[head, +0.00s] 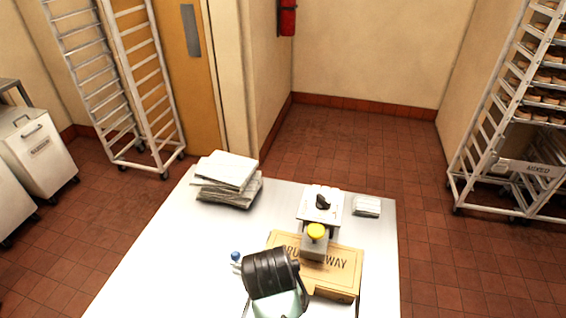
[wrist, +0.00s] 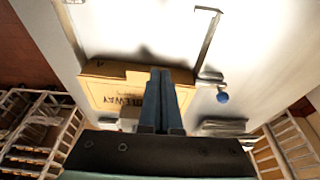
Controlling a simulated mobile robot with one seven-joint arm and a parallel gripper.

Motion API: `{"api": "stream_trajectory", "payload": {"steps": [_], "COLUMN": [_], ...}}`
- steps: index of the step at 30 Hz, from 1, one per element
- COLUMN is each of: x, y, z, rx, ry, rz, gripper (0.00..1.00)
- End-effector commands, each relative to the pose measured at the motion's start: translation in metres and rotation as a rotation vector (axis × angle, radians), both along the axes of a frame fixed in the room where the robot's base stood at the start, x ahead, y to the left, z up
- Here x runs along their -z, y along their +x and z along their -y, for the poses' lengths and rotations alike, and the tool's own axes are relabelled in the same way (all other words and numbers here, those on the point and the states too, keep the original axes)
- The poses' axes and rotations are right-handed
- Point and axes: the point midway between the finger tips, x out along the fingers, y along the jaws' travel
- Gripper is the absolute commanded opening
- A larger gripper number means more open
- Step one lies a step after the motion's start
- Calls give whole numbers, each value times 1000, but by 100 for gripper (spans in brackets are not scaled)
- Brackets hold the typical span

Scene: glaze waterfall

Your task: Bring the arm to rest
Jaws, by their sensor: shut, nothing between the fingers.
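My gripper (wrist: 161,75) shows in the wrist view with its two dark fingers together and nothing between them. In that view the fingers overlap the image of a cardboard box (wrist: 103,92); I cannot tell how far apart they are. In the head view part of my dark arm (head: 270,274) shows over the near part of the white table (head: 160,265). I cannot make out the fingers there.
A paper stack (head: 228,172), a white stand (head: 320,204), a small pad (head: 366,206) and a blue ball (head: 236,256) are around. Racks stand left and right.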

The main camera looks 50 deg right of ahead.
Motion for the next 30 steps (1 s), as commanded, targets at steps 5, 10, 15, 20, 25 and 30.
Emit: {"api": "stream_trajectory", "payload": {"steps": [5,10,15,20,25,30], "x": [-9,-10,-23,-86,-192,-307], "y": [-1,-2,17,85,156,190], "z": [-3,-3,-2,-9,-41,-93], "rx": [0,0,-43,-209,-415,-576], "ry": [0,0,-40,-198,-422,-637], "rz": [-1,-1,55,274,584,892], "gripper": [0,0,0,0,0,0]}}
